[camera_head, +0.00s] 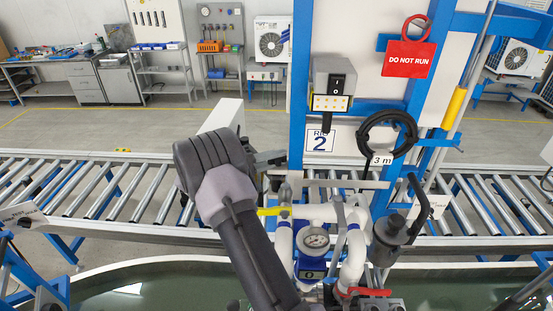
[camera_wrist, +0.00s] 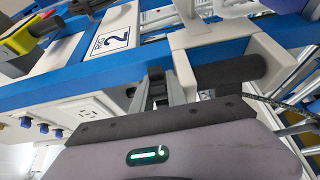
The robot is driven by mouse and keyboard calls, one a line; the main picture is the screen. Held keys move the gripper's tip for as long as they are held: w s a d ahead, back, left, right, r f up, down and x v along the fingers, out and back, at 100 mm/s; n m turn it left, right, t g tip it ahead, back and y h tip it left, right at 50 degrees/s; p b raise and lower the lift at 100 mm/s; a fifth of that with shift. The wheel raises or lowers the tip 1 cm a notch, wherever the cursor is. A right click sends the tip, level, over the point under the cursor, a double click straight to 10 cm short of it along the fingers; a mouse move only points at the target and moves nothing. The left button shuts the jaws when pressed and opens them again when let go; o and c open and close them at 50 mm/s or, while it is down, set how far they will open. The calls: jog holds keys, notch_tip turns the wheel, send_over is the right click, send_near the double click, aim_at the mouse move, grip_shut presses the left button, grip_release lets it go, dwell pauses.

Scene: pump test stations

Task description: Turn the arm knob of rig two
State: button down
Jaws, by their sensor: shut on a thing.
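Rig two carries a white sign reading RIG 2 (camera_head: 320,140), which also shows in the wrist view (camera_wrist: 110,42). Above it is a grey box (camera_head: 335,78) with a black rocker switch and a black handle (camera_head: 327,122) hanging below. My gripper (camera_head: 278,160) reaches in from the left, just below and left of the sign. In the wrist view its fingers (camera_wrist: 160,92) are close together beside the blue frame, shut on a small dark part that I take for the arm knob. The fingers mostly hide it, so its turn angle cannot be read.
A white bracket (camera_wrist: 268,58) and a black cylinder (camera_wrist: 232,72) sit close right of the fingers. A yellow lever (camera_head: 272,211), white pipes, a gauge (camera_head: 315,239) and a black hose loop (camera_head: 372,132) crowd the rig. A red DO NOT RUN tag (camera_head: 408,59) hangs upper right.

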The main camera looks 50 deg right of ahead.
jog(key=shift+f, duration=0.1)
jog(key=n+t+h+b, duration=0.1)
jog(key=n+t+b, duration=0.1)
jog(key=t+b, duration=0.1)
jog(key=n+t+b, duration=0.2)
jog(key=t+b, duration=0.1)
jog(key=shift+f+h+b, duration=0.2)
jog(key=shift+h+b, duration=0.15)
jog(key=shift+h, duration=0.05)
jog(key=n+t+b, duration=0.1)
jog(key=t+b, duration=0.1)
jog(key=shift+r+n+b, duration=0.1)
jog(key=shift+n+b, duration=0.2)
jog(key=shift+t, duration=0.4)
jog(key=shift+r+n+t+b, duration=0.2)
jog(key=shift+n+t+b, duration=0.1)
jog(key=shift+b, duration=0.15)
jog(key=c, duration=1.3)
grip_release()
